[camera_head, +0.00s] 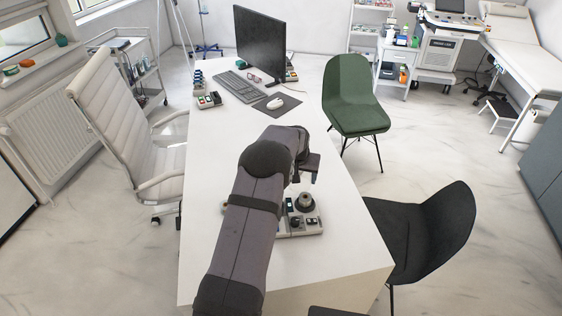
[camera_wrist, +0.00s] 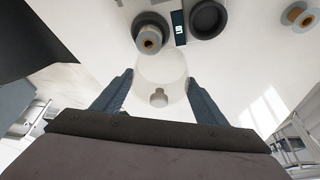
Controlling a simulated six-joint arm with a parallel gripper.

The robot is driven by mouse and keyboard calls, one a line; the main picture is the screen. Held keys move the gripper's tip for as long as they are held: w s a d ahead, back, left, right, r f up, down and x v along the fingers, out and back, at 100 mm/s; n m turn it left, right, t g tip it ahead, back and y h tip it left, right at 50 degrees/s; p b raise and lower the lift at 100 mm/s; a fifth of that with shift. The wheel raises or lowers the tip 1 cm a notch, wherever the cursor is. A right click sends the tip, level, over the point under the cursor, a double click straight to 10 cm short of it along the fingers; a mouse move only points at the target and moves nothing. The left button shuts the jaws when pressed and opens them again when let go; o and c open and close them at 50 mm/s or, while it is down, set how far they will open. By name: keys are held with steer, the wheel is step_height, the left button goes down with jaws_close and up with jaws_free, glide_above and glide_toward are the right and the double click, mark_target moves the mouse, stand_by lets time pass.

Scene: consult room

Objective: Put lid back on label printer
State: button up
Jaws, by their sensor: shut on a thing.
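A pale, translucent round lid (camera_wrist: 160,68) with a small knob sits between the two fingers of my gripper (camera_wrist: 160,78) in the wrist view. The fingers are shut on it. In the head view my gripper (camera_head: 308,170) is above the desk, and the lid cannot be made out there. A low grey device (camera_head: 306,222) with dark round parts lies below, partly hidden by my arm; it seems to be the label printer. At the top of the wrist view are a dark cylinder with an orange-brown core (camera_wrist: 149,36), a dark ring (camera_wrist: 209,20) and a small display (camera_wrist: 179,22).
The white desk (camera_head: 220,150) is mostly clear around the device. A monitor (camera_head: 261,42), keyboard (camera_head: 243,86), mouse (camera_head: 275,104) and a small tray (camera_head: 209,100) stand at its far end. A brown-cored roll (camera_wrist: 303,14) shows at the wrist view's upper right. Chairs (camera_head: 352,95) flank the desk.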

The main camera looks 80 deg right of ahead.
mark_target(307, 180)
steer(key=shift+s+a+r+p, duration=0.1)
steer(key=shift+s+a+p, duration=0.1)
steer(key=shift+s+a, duration=0.4)
steer(key=shift+s+a+p, duration=0.2)
steer(key=shift+s+a, duration=0.1)
steer(key=shift+s, duration=0.45)
steer(key=shift+f+b, duration=2.05)
steer(key=shift+f, duration=1.15)
steer(key=shift+f+b, duration=0.15)
steer(key=shift+b, duration=0.3)
steer(key=o, duration=1.4)
